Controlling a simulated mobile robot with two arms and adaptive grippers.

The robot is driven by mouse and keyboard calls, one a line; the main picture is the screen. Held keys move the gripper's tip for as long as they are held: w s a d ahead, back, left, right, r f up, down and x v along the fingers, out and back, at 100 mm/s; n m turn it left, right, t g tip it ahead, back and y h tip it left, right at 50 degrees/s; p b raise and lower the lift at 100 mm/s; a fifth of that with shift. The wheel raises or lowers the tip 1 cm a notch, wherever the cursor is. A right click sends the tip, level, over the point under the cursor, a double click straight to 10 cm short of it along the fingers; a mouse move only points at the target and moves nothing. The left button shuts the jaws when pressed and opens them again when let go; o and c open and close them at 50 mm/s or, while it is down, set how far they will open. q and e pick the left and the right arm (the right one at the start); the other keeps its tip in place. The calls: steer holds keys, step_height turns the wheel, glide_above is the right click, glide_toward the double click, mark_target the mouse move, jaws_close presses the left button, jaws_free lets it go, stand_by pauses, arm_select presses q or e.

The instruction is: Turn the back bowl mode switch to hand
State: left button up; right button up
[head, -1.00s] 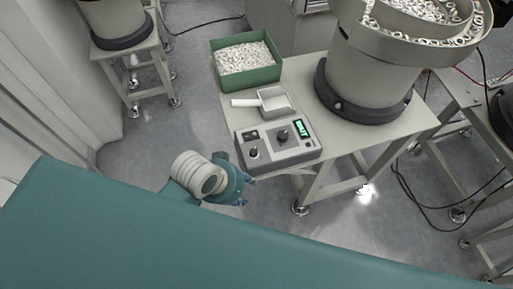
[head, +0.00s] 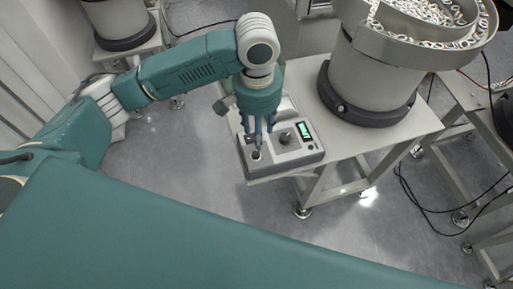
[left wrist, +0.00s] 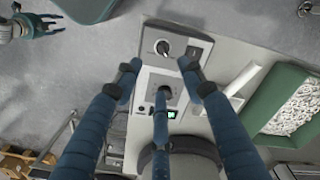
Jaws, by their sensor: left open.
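A grey control box (head: 285,155) sits on the front corner of the bench by the feeder bowl. It carries a selector switch (left wrist: 162,47) with a light handle, a black rocker (left wrist: 196,52), a larger black dial (left wrist: 165,92) and a green-lit display (head: 305,131). My left gripper (head: 257,146) points down over the box, its fingers spread and empty. In the left wrist view, two fingertips stand either side just below the selector and the third lies over the dial. Contact cannot be told. My right gripper (left wrist: 35,27) shows small at the top left, fingers apart.
The feeder bowl (head: 375,70) stands on the bench (head: 395,125) right of the box. A green bin of small white rings (left wrist: 262,112) and a light scoop (left wrist: 245,75) lie beside the box, mostly behind my arm in the head view. Cables trail on the floor at right.

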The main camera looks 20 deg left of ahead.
mark_target(256, 151)
arm_select(q)
steer(key=f, duration=1)
steer(key=shift+w+a+f, duration=0.1)
steer(key=shift+w+a, duration=0.05)
steer(key=shift+a, duration=0.15)
steer(key=shift+c, duration=0.2)
jaws_close()
